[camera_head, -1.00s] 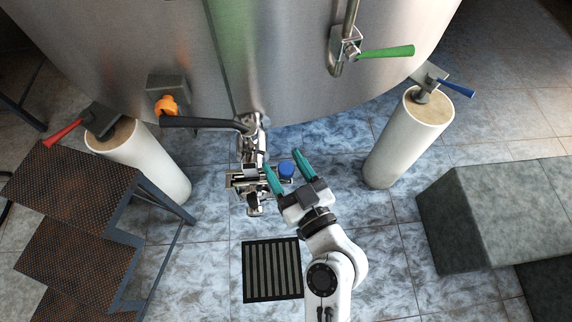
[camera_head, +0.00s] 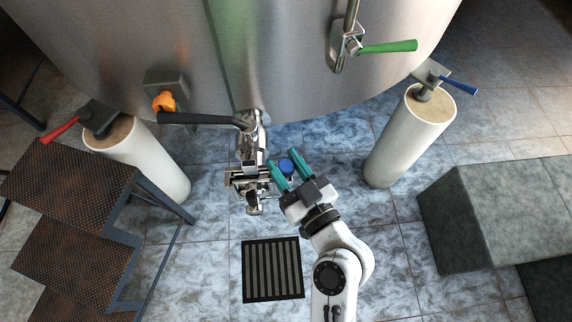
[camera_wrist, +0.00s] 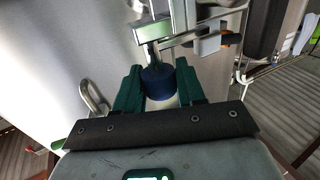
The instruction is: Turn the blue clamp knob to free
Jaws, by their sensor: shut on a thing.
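The blue clamp knob (camera_head: 286,166) is a small round blue knob on the right side of the metal valve fitting (camera_head: 246,178) under the tank. My gripper (camera_head: 285,162) has its two teal fingers on either side of the knob and is shut on it. In the wrist view the blue knob (camera_wrist: 158,84) sits between the green fingertips (camera_wrist: 157,82), with a pale part below it. The metal fitting shows beyond the knob there. The exact contact faces of the fingers are hidden.
The steel tank (camera_head: 300,60) fills the back. A black-handled lever (camera_head: 200,121) juts out above the fitting. Brown mesh steps (camera_head: 75,185) stand left, a grey block (camera_head: 490,215) right. A floor drain grate (camera_head: 272,270) lies below.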

